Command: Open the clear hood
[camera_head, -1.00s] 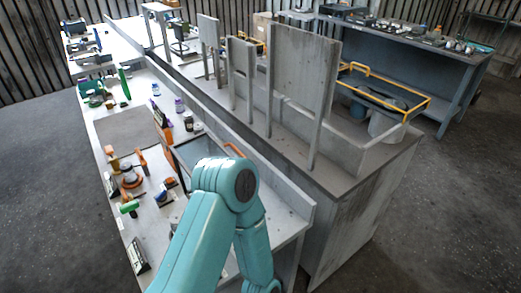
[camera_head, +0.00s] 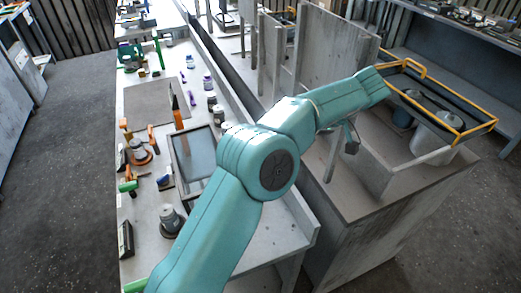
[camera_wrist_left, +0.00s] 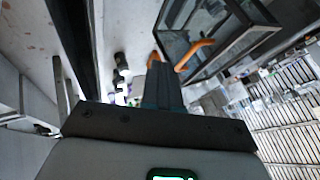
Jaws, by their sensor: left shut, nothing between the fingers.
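The clear hood, a dark-framed glass panel (camera_head: 194,152), is on the left bench in the head view, partly behind my arm. In the left wrist view the hood (camera_wrist_left: 212,38) fills the upper middle, its dark frame and clear panes tilted. In the head view my teal arm crosses the middle, hiding the handle; the fingers are not clearly visible. My right gripper is not in view.
Tools, bottles (camera_head: 208,86) and a grey mat (camera_head: 160,101) lie on the left bench (camera_head: 145,210). Floor shows on both sides.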

